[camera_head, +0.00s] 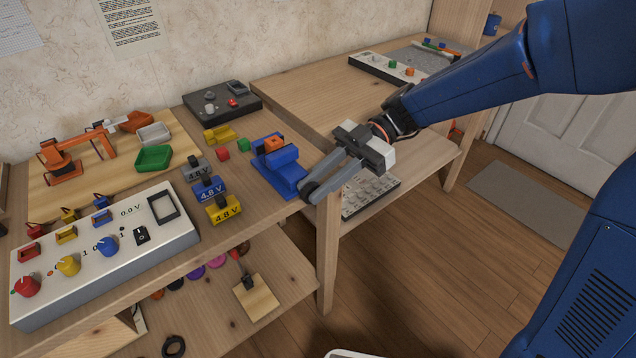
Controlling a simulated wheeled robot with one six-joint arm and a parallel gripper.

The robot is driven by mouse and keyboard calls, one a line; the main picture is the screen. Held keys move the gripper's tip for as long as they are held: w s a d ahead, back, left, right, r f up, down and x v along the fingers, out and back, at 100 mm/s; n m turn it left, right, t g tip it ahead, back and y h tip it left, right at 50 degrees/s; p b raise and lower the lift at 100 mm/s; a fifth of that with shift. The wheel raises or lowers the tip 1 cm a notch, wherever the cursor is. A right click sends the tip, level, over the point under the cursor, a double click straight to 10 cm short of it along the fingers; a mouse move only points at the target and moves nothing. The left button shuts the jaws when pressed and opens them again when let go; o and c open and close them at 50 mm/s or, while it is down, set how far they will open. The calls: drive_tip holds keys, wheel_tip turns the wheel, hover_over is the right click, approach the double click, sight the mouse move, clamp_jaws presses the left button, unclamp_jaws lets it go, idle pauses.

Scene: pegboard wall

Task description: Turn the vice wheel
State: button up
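The blue vice (287,167) stands at the front edge of the wooden table, with a small orange block (273,144) at its top. A dark rounded part that looks like the vice wheel (308,189) shows at the vice's front right side, partly hidden by my gripper. My gripper (314,190) reaches in from the upper right, its grey fingers pointing down and left with their tips at the wheel. The fingers overlap the wheel in this view, so I cannot tell whether they press on it or are only around it.
Several battery blocks marked 4.8 V (223,209) stand left of the vice. A white control panel (110,250) fills the front left. A grey keypad-like board (368,193) sits on a lower shelf, right of the vice.

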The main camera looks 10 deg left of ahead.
drive_tip(key=shift+w+d, duration=0.1)
drive_tip(key=v, duration=1.7)
drive_tip(key=shift+w, duration=0.1)
drive_tip(key=s+d+f+m+t+h, duration=0.3)
drive_tip(key=s+d+m+t, duration=0.2)
drive_tip(key=d+m, duration=0.4)
drive_tip(key=s+d+f+m+t+h, duration=0.2)
drive_tip(key=s+d+m+t+h, duration=0.1)
drive_tip(key=s+d+m+t, duration=0.2)
drive_tip(key=s+d+f+m+t+h, duration=0.3)
drive_tip(key=s+d+m+t, duration=0.2)
drive_tip(key=d+m, duration=0.8)
drive_tip(key=shift+s+d+f+m+t, duration=0.3)
drive_tip(key=shift+s+d+f+m, duration=0.15)
drive_tip(key=shift+s, duration=1.2)
